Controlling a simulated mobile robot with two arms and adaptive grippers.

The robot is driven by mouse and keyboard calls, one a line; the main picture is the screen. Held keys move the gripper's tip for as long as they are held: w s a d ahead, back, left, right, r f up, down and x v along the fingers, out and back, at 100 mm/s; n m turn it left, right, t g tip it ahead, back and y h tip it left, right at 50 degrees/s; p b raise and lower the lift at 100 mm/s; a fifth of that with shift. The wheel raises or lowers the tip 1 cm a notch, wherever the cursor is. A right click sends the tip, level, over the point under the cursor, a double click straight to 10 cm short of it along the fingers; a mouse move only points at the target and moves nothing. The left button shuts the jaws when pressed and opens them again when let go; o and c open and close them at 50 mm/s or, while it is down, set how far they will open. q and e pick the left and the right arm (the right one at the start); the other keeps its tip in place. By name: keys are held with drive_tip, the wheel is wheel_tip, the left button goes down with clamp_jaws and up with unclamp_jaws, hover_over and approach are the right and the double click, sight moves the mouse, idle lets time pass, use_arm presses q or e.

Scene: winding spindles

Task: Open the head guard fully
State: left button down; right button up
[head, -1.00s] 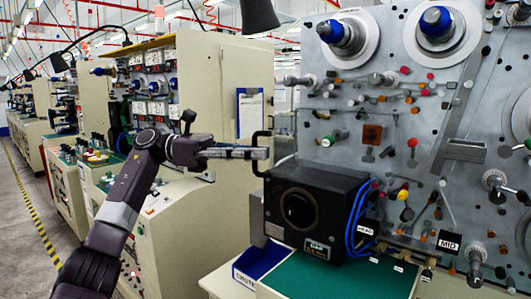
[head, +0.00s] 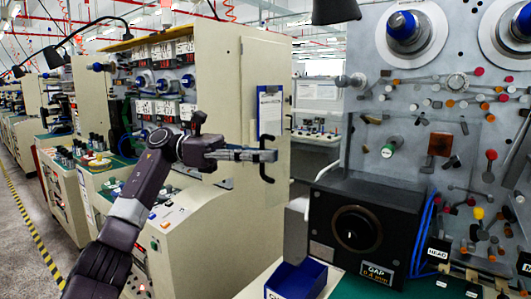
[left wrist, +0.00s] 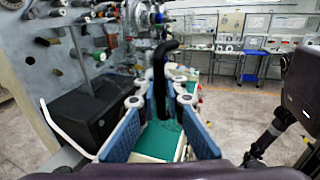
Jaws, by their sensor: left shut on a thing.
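The black head guard handle (head: 268,172) is an upright bracket in the head view, left of and above the black box marked GAP (head: 365,232). My left gripper (head: 258,155) is shut on it. In the left wrist view the handle (left wrist: 159,70) stands between the two blue-padded fingers (left wrist: 160,102). The guard's panel cannot be clearly made out; a white curved strip (left wrist: 66,133) in the wrist view may be its edge. My right gripper is not clearly seen in any view.
The grey machine face (head: 400,150) with spools, pegs and levers stands at the right. A blue tray (head: 297,280) sits in front of the box. A beige cabinet (head: 225,90) with a clipboard (head: 269,112) stands behind my left gripper. A floor aisle runs at the far left.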

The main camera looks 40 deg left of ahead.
use_arm(q)
drive_tip(key=shift+a, duration=0.2)
idle(0.3)
drive_tip(key=c, duration=2.4)
unclamp_jaws()
drive_tip(key=shift+r, duration=0.1)
drive_tip(key=o, duration=0.3)
drive_tip(key=shift+a, duration=0.5)
drive_tip(key=shift+d, duration=0.1)
drive_tip(key=shift+d, duration=0.1)
drive_tip(key=shift+v, duration=3.9)
drive_tip(key=shift+w, duration=0.1)
